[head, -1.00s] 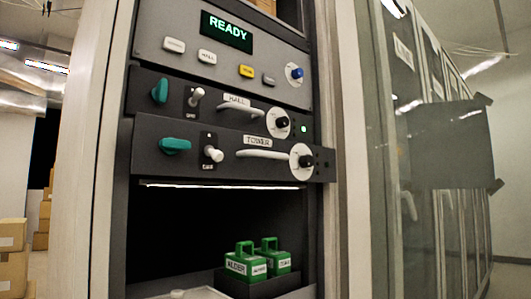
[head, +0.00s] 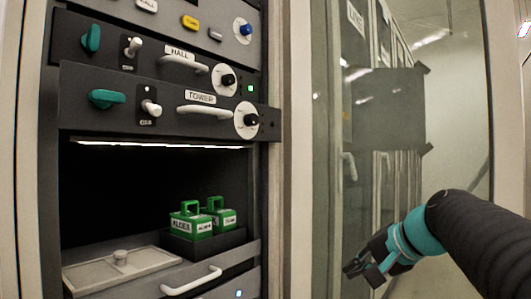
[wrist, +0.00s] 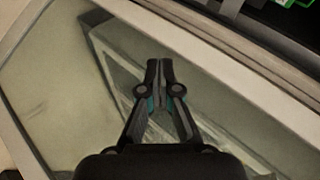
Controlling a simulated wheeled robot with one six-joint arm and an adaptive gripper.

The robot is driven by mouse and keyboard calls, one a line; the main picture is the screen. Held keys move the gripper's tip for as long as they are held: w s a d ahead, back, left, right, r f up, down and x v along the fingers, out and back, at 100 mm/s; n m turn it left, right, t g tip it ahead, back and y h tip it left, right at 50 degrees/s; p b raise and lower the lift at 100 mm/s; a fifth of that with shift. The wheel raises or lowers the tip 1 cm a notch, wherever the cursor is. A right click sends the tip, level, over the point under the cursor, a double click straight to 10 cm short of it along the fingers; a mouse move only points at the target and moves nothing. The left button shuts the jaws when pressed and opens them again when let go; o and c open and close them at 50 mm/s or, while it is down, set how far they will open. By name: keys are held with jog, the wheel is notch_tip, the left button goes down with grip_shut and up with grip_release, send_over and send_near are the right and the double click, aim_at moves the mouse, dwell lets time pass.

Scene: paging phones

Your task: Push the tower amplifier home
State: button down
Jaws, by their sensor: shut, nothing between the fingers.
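The tower amplifier (head: 165,120) is a dark drawer unit in the rack, labelled TOWER. It sticks out in front of the hall amplifier (head: 150,60) above it. It has a teal latch (head: 107,98), a white toggle switch (head: 151,107), a white handle (head: 205,110) and a dark knob on a white dial (head: 249,121). My gripper (head: 365,272) is at the lower right in the head view, well apart from the amplifier. In the wrist view my gripper (wrist: 160,65) is shut and empty, in front of a glass panel.
Below the tower amplifier is a lit bay with green ALDER-labelled blocks (head: 190,224) in a dark holder and a pale lidded tray (head: 120,268). A lower drawer has a white handle (head: 190,282).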

jog(key=w+a+r+t+y, duration=0.1)
jog(key=w+r+t+y, duration=0.15)
jog(key=r, duration=0.95)
jog(key=y, duration=0.6)
send_near(257, 140)
jog(key=shift+g, duration=0.25)
jog(key=p+x, duration=0.1)
jog(key=x, duration=0.6)
jog(key=shift+w+r+p, duration=0.1)
jog(key=shift+w+p, duration=0.05)
jog(key=shift+p, duration=0.25)
